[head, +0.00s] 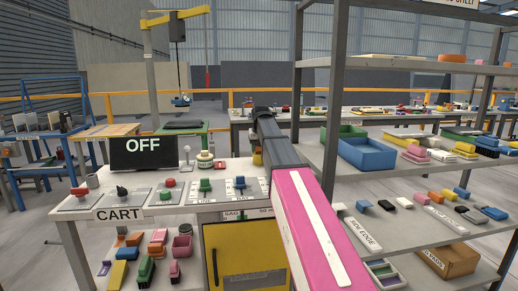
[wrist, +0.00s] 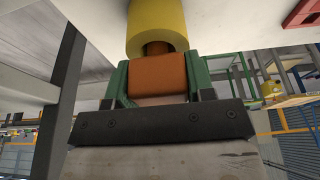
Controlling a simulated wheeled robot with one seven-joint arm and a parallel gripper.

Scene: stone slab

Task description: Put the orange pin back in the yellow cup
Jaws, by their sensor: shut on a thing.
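In the wrist view, my gripper (wrist: 156,82) has green fingers shut on the wide orange block-like end of the orange pin (wrist: 158,72). The yellow cup (wrist: 157,25) is directly beyond it, at the top of the picture. The pin's narrower, darker neck meets the cup's mouth, in line with it; how deep it sits inside is hidden. In the head view, a small yellow thing (head: 257,158), seemingly the cup, shows beside my arm at the back of the cart.
The cart top (head: 137,198) holds a black OFF display (head: 143,152) and several switches and knobs. A shelf rack (head: 340,120) with blue bins and blocks stands close on the right of my arm. A red frame (wrist: 303,14) shows in the wrist view's upper right.

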